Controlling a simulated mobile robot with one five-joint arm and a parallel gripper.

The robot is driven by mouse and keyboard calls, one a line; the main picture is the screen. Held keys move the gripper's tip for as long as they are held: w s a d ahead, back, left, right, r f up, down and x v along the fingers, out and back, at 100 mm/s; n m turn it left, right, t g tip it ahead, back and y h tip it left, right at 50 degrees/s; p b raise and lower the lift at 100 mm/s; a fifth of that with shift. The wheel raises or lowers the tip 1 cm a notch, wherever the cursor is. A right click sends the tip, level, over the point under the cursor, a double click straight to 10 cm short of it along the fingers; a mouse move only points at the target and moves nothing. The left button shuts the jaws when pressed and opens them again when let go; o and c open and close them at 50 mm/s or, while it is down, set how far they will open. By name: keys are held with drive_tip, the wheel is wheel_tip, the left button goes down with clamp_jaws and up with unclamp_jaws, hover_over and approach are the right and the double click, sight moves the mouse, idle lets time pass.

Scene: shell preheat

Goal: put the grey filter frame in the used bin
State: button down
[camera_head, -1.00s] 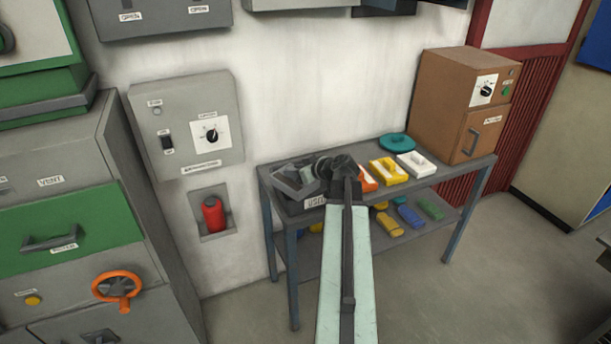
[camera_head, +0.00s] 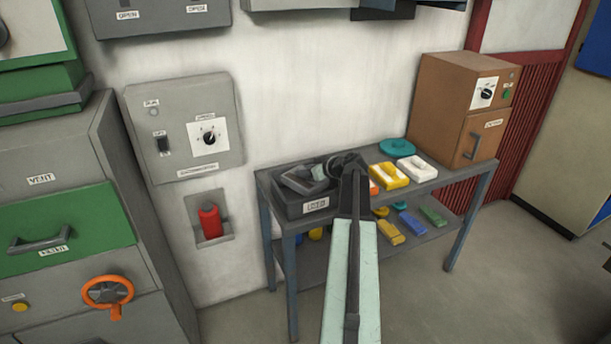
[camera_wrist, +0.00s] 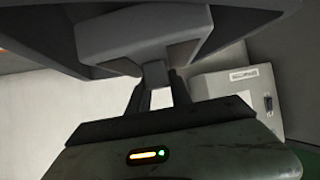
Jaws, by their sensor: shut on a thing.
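The used bin (camera_head: 292,208) is a dark grey open box with a white label, at the left end of the table top in the head view. My gripper (camera_head: 328,169) is over the bin's right part. It is shut on the grey filter frame (camera_head: 298,182), which sits tilted at the bin's opening. I cannot tell whether the frame touches the bin floor. In the wrist view my gripper's fingers (camera_wrist: 153,90) close on a small grey tab of the frame (camera_wrist: 150,42). My wrist hides part of the bin's right side.
The grey table (camera_head: 440,176) also holds a yellow block (camera_head: 388,176), a white block (camera_head: 417,167), a teal disc (camera_head: 396,147) and a brown oven (camera_head: 450,110). Several coloured blocks lie on its lower shelf. A grey switch panel (camera_head: 190,165) is on the wall left.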

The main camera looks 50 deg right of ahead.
drive_tip(key=shift+f+b, duration=0.5)
drive_tip(key=shift+b, duration=0.05)
drive_tip(key=shift+f, duration=0.1)
drive_tip(key=c, duration=1.2)
unclamp_jaws()
drive_tip(key=shift+o, duration=0.2)
